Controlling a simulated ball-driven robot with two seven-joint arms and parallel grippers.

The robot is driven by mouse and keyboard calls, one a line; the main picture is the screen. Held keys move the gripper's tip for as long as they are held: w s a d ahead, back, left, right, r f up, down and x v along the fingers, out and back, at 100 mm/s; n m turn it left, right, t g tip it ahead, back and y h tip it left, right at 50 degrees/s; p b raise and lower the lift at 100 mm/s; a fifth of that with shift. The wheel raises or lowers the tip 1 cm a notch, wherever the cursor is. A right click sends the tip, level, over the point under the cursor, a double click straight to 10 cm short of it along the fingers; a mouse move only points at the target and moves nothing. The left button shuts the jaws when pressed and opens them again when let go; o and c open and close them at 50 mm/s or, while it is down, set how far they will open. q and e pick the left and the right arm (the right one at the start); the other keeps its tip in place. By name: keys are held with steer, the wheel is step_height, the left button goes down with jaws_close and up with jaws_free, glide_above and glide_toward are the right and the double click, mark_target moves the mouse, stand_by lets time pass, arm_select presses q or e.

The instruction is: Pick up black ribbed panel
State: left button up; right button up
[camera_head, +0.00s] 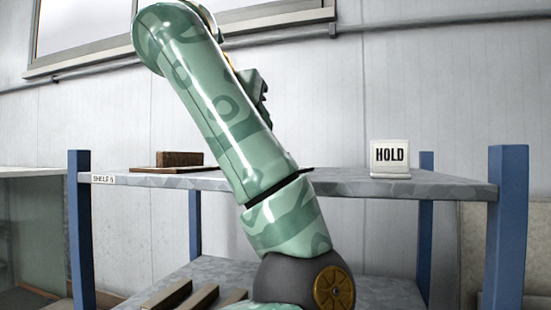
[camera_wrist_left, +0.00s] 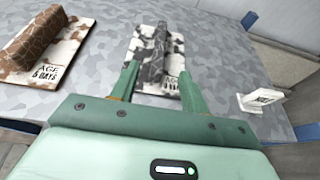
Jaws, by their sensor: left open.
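The black ribbed panel (camera_wrist_left: 159,45) appears in the left wrist view as a dark grey, mottled long bar. In the head view my green arm covers the middle of the shelf, and the panel is hidden there. My right gripper is not in view.
A white HOLD sign (camera_head: 390,158) stands at right. Blue posts (camera_head: 505,225) bound the grey shelf (camera_head: 440,184). Bars (camera_head: 168,295) lie below.

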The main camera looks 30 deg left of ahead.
arm_select(q)
steer(key=x, duration=0.4)
steer(key=shift+w+a+f+p, duration=0.2)
steer(key=shift+w+p, duration=0.1)
steer(key=shift+p, duration=0.1)
steer(key=x, duration=0.2)
steer(key=shift+w+f+p, duration=0.2)
steer(key=shift+w+p, duration=0.1)
steer(key=shift+w, duration=0.05)
steer(key=shift+w+f+p, duration=0.15)
steer(key=shift+w+p, duration=0.15)
steer(key=p+x, duration=0.1)
steer(key=x, duration=0.3)
steer(key=shift+f, duration=0.2)
steer(key=shift+s, duration=0.15)
steer(key=shift+c, duration=0.3)
steer(key=shift+r, duration=0.1)
jaws_close()
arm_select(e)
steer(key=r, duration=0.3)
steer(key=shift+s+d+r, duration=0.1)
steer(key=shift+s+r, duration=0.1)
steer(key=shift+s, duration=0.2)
